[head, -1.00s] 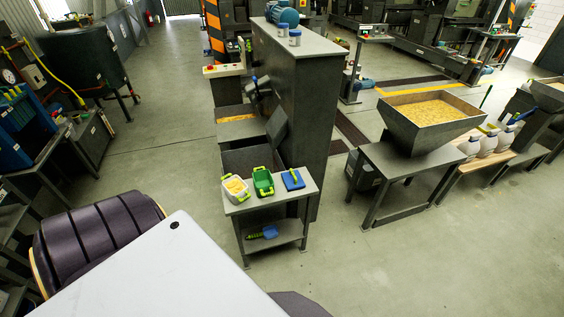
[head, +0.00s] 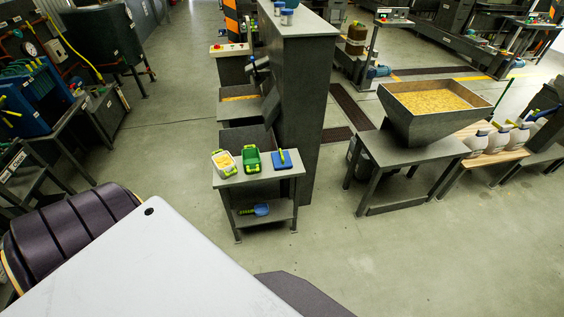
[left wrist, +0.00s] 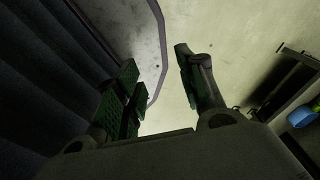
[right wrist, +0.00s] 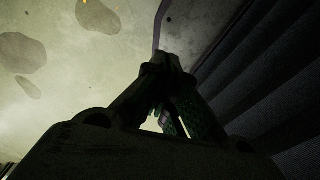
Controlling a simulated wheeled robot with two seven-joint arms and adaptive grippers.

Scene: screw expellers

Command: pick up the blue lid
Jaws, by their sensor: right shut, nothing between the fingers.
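The blue lid (head: 289,160), a flat blue piece with a yellow-green handle, lies at the right end of the top of a small grey table (head: 226,181) in the head view. A green container (head: 252,159) and a white container (head: 224,163) with yellow contents stand to its left. My right gripper (right wrist: 162,62) is shut and empty in the right wrist view. Neither gripper shows in the head view, and both are away from the lid.
A blue scoop (head: 261,209) with a green handle lies on the table's lower shelf. A tall grey machine (head: 300,100) stands behind the table. A hopper (head: 434,120) of yellow material stands on a stand to the right. The floor in front of the table is clear.

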